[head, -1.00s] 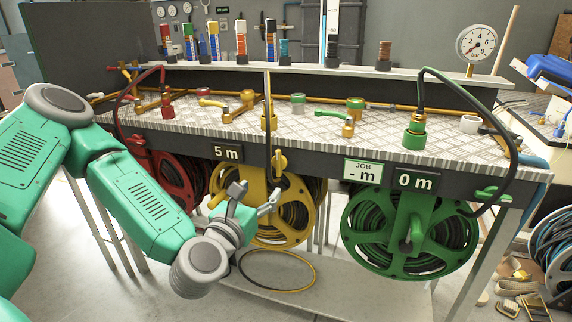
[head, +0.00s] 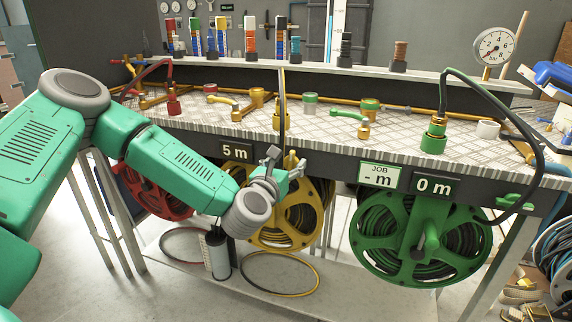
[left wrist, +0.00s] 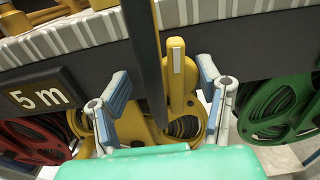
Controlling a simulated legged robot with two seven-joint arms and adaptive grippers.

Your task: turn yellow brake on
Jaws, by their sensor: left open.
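The yellow brake (head: 291,161) is a short upright lever on the bench's front edge, above the yellow hose reel (head: 268,232). In the left wrist view the yellow brake (left wrist: 176,78) has a pale stripe and stands upright. My left gripper (head: 286,163) is open at the brake. In the left wrist view the open fingers of my left gripper (left wrist: 164,78) are on either side of the lever and the dark hose (left wrist: 143,55). I cannot tell whether a finger touches the lever. The arm hides part of the yellow reel. My right gripper is not in view.
A "5 m" sign (head: 236,151) is left of the brake. The red reel (head: 155,190) is farther left, and the green reel (head: 420,235) with its green brake (head: 511,201) is to the right. A dark hose (head: 282,105) drops past the bench edge. Valves stand on the bench top.

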